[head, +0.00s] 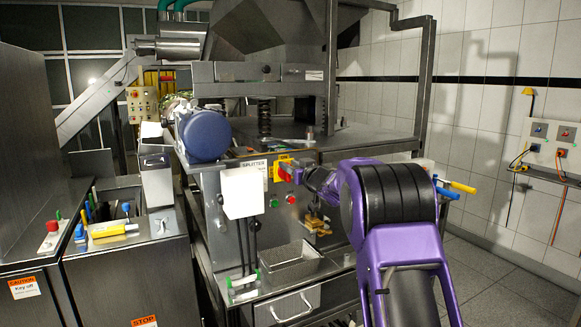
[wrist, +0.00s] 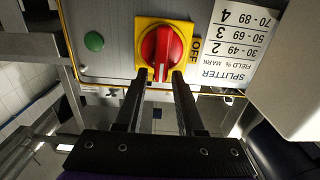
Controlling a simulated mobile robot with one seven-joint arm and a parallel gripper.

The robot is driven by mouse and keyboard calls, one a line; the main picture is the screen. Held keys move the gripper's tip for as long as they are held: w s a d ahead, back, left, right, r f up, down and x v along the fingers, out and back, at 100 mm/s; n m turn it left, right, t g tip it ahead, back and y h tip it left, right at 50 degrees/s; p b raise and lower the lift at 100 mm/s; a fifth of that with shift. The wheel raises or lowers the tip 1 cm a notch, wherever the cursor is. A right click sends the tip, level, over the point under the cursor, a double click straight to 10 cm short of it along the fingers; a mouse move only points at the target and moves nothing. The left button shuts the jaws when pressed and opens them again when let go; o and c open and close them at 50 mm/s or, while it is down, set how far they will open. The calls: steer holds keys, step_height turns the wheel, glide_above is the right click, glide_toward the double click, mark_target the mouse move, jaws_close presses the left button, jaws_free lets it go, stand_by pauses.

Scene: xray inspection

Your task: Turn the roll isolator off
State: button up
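A red rotary isolator knob (wrist: 163,52) on a yellow square plate (wrist: 143,27) sits on a grey panel, with OFF lettering beside it. In the wrist view its handle ridge runs up and down the picture. In the head view the yellow plate (head: 277,172) is partly hidden by my gripper (head: 291,171). My gripper, also in the wrist view (wrist: 161,74), is open, with its two dark fingertips apart at the knob's near end. I cannot tell whether they touch it. A label next to the knob reads SPLITTER; no roll label is readable.
A green button (wrist: 94,41) is beside the plate. Green (head: 274,203) and red (head: 291,199) buttons sit below it in the head view. A white box (head: 243,190) hangs close by. A metal tray (head: 291,262) juts out below.

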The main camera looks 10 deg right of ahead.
steer(key=shift+f, duration=0.1)
jaws_close()
steer(key=shift+a+f+n, duration=0.1)
steer(key=shift+n, duration=0.2)
steer(key=n+b, duration=0.2)
steer(key=n, duration=0.2)
steer(key=a+f+n+b, duration=0.1)
steer(key=n+b, duration=0.2)
steer(key=n, duration=0.1)
steer(key=a+n+b, duration=0.1)
steer(key=n+b, duration=0.1)
steer(key=n, duration=0.2)
steer(key=shift+s+a+f+n+b, duration=0.1)
steer(key=shift+s+f+n+b, duration=0.25)
steer(key=shift+s+f+n, duration=0.05)
steer(key=shift+f+n, duration=0.2)
steer(key=shift+n, duration=0.9)
steer(key=shift+f+n, duration=0.2)
steer(key=shift+n, duration=0.9)
steer(key=shift+o, duration=2.3)
jaws_free()
